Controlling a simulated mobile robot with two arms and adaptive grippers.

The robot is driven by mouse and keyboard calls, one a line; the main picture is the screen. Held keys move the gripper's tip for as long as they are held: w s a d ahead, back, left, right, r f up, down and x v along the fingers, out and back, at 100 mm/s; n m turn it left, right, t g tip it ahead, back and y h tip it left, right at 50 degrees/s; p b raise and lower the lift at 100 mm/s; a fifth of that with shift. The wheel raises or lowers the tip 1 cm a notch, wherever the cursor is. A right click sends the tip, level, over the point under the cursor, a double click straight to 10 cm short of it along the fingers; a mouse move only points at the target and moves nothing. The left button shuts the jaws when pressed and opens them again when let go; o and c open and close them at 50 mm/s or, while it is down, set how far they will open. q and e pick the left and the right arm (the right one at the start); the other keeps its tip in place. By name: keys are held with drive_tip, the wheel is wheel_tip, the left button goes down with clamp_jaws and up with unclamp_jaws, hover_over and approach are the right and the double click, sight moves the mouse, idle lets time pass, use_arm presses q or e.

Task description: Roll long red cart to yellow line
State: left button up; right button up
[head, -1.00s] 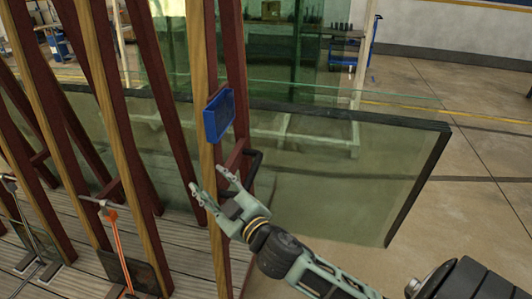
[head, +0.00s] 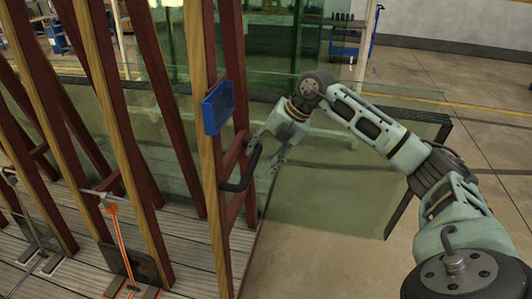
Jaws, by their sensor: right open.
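The long red cart (head: 203,128) fills the left side, with dark red and wood-faced uprights on a grey slatted deck (head: 190,255). A black bent handle (head: 238,184) sticks out from its end upright. My right gripper (head: 264,157) is open, its fingers pointing down beside the handle's right end. One finger overlaps the handle's upper end in the picture; I cannot tell whether they touch. A thin yellow line (head: 480,104) crosses the floor at the back. My left gripper is not in view.
A large glass pane with a dark edge (head: 436,127) stands behind the cart and my right arm. A blue box (head: 217,107) is fixed to the end upright. Orange and grey clamps (head: 118,238) stand on the deck. Bare floor lies to the right.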

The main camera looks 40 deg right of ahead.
sight(248, 177)
drive_tip(key=b+x, duration=0.2)
drive_tip(key=x, duration=0.2)
drive_tip(key=b+x, duration=0.2)
drive_tip(key=x, duration=0.2)
drive_tip(key=d+b+x, duration=0.1)
drive_tip(key=b+x, duration=0.1)
drive_tip(key=x, duration=0.2)
drive_tip(key=shift+a+f, duration=0.15)
drive_tip(key=shift+f, duration=0.35)
drive_tip(key=shift+s, duration=0.1)
clamp_jaws()
idle(0.3)
